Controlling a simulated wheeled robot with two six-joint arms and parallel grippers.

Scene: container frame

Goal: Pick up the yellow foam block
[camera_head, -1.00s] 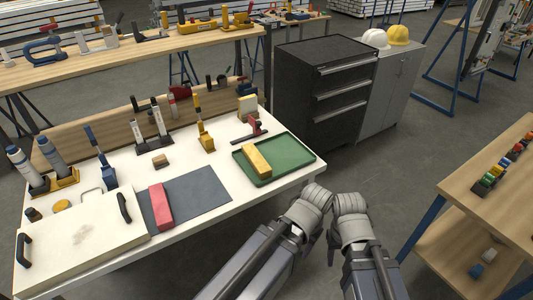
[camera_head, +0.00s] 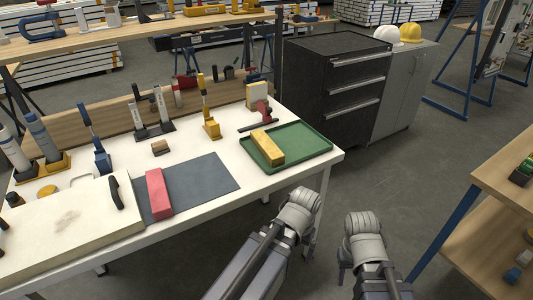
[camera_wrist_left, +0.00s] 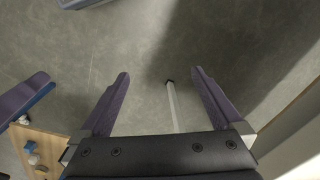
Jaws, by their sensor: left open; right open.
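The yellow foam block (camera_head: 268,147) lies in the green tray (camera_head: 308,149) on the white workbench, toward the tray's left side. Nothing touches it from my arms. My left gripper (camera_wrist_left: 161,73) is open and empty, with bare floor between its fingers in the left wrist view; in the head view it is mostly hidden by my left arm, in front of the bench's right end. My right gripper (camera_head: 343,270) hangs low to the right of it, largely hidden below its wrist. Its opening is hard to see in the picture.
Clamps and upright tools stand behind. A black drawer cabinet (camera_head: 325,95) stands behind the tray. A wooden table (camera_head: 490,235) is at right. Floor between is clear.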

